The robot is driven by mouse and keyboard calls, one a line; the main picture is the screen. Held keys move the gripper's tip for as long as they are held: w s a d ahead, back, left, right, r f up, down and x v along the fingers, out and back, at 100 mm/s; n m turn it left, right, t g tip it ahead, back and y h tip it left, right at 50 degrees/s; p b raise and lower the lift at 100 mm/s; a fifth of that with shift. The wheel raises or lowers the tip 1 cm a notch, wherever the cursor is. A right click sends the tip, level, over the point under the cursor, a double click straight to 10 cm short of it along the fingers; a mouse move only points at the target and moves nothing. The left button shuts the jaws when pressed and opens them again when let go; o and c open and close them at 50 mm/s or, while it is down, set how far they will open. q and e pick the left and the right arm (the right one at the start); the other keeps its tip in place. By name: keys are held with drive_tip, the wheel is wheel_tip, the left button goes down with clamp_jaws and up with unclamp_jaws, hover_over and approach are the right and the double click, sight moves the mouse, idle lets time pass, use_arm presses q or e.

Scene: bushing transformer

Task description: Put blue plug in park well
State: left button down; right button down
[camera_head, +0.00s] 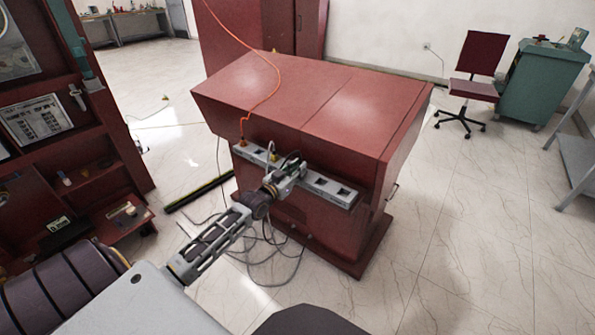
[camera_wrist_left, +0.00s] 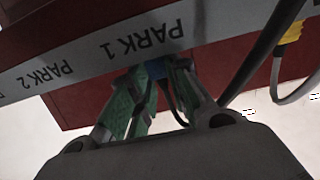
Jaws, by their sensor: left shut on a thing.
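My left gripper (camera_head: 291,168) is at the grey strip (camera_head: 330,190) on the front of the red cabinet. In the left wrist view its green-padded fingers (camera_wrist_left: 150,95) are shut on the blue plug (camera_wrist_left: 155,69), of which only a small blue part shows between them. The plug is right by the strip's edge, under the label PARK 1; I cannot tell whether it is inside a well. The gripper hides it in the head view. My right gripper is not in view.
An orange plug (camera_head: 243,142) with an orange cable sits at the strip's left end. A yellow plug (camera_wrist_left: 290,33) with a grey cable is close to my gripper. Loose cables hang below the strip.

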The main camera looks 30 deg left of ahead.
use_arm(q)
drive_tip(key=shift+f, duration=0.15)
drive_tip(key=c, duration=1.4)
unclamp_jaws()
drive_tip(key=shift+o, duration=0.2)
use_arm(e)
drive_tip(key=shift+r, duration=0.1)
use_arm(q)
drive_tip(key=shift+s, duration=0.1)
